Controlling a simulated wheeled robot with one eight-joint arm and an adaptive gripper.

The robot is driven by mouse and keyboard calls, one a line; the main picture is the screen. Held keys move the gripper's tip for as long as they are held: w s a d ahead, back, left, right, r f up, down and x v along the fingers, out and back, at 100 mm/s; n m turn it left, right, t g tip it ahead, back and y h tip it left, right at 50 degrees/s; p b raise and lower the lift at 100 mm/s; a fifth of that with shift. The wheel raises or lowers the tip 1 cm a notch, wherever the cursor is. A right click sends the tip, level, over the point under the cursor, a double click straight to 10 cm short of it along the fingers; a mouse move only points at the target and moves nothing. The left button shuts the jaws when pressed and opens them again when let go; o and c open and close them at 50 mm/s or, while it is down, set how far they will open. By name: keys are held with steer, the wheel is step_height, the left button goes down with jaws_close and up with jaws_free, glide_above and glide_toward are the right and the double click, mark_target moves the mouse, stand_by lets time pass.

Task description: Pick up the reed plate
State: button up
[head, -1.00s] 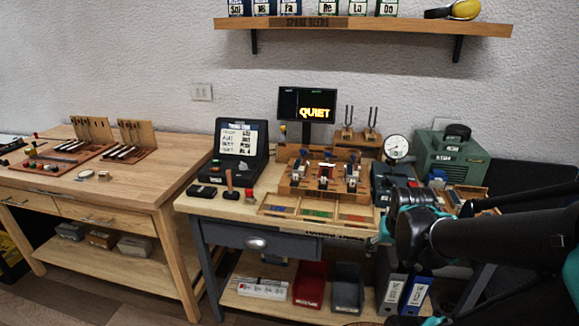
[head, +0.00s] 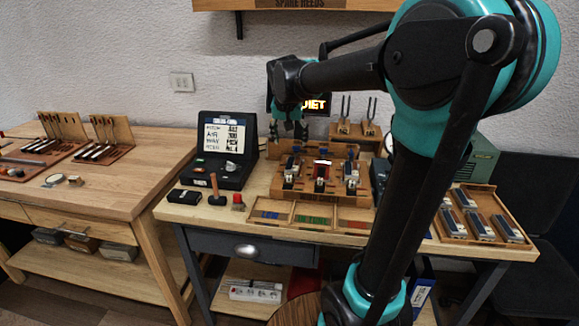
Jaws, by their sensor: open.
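My gripper (head: 289,130) points down with its fingers apart and empty, over the back of the workbench, in front of the lit display. In the picture it is above the wooden fixture (head: 333,191). The fixture holds small metal parts, with a red part (head: 321,172) in its middle. A wooden tray (head: 493,189) at the right holds several dark blue and silver blocks (head: 466,198). I cannot tell which of these parts is the reed plate. My arm hides part of the bench between the fixture and the tray.
A black case (head: 225,150) with a screen stands left of the fixture. A small hammer (head: 215,187) and a dark box (head: 184,196) are nearby. Compartments with coloured pieces (head: 309,217) lie in front. Tuning forks (head: 369,110) stand behind. A shelf (head: 290,4) hangs above.

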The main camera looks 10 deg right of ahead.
glide_above(293, 163)
steer(key=s, duration=0.3)
steer(key=f, duration=0.4)
steer(key=a+f, duration=0.1)
steer(key=f, duration=0.1)
steer(key=shift+w+f, duration=0.2)
steer(key=shift+f, duration=0.2)
steer(key=shift+w+x, duration=0.2)
steer(key=shift+x, duration=2.45)
steer(key=shift+d+r, duration=0.1)
steer(key=shift+d, duration=0.05)
steer(key=c, duration=1.3)
steer(key=shift+r, duration=0.1)
